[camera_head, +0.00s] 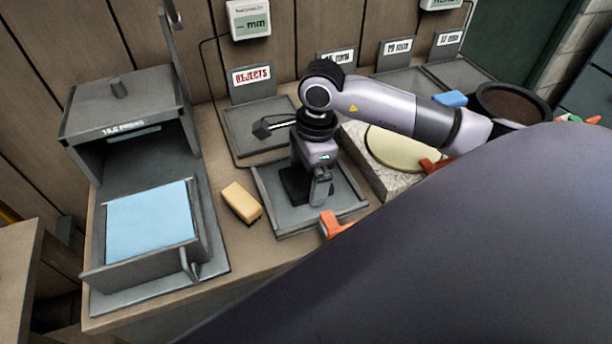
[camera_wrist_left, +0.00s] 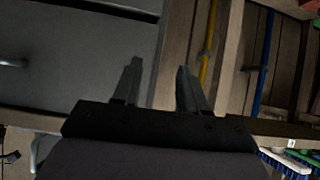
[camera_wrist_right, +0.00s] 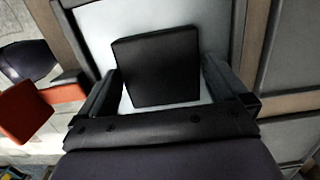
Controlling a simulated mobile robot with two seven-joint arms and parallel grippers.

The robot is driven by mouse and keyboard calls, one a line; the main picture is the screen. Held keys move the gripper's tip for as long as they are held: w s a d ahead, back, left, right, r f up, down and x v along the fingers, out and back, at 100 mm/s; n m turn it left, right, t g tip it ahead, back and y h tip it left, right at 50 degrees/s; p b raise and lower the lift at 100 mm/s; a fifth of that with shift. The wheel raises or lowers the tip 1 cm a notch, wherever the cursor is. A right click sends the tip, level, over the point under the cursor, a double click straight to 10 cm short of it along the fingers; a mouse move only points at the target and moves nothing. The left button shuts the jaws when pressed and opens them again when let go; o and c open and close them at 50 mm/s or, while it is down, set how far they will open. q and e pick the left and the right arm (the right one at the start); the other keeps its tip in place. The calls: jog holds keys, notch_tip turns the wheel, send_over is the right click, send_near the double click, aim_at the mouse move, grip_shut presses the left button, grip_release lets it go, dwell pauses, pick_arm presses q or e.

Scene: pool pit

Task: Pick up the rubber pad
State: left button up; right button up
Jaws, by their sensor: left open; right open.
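The rubber pad (camera_wrist_right: 157,68) is a black, square, thick piece lying in a grey shallow tray (camera_wrist_right: 90,38). In the head view the pad (camera_head: 293,187) shows partly, dark, beneath my right gripper (camera_head: 308,193), which points down over the tray (camera_head: 290,218). In the right wrist view the open fingers stand on either side of the pad, with a gap at each side. Whether they reach down to its height I cannot tell. My left gripper (camera_wrist_left: 159,70) is open and empty, away from the pad, and is not seen in the head view.
A yellow block (camera_head: 241,202) lies left of the tray. A grey box with a blue pad (camera_head: 150,222) stands at left. The REJECTS tray (camera_head: 258,125) is behind. A stone slab with a cream disc (camera_head: 398,148) and orange pieces (camera_head: 333,224) are at right.

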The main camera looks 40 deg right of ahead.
jog(key=shift+f, duration=0.1)
dwell(0.3)
jog(key=c, duration=0.9)
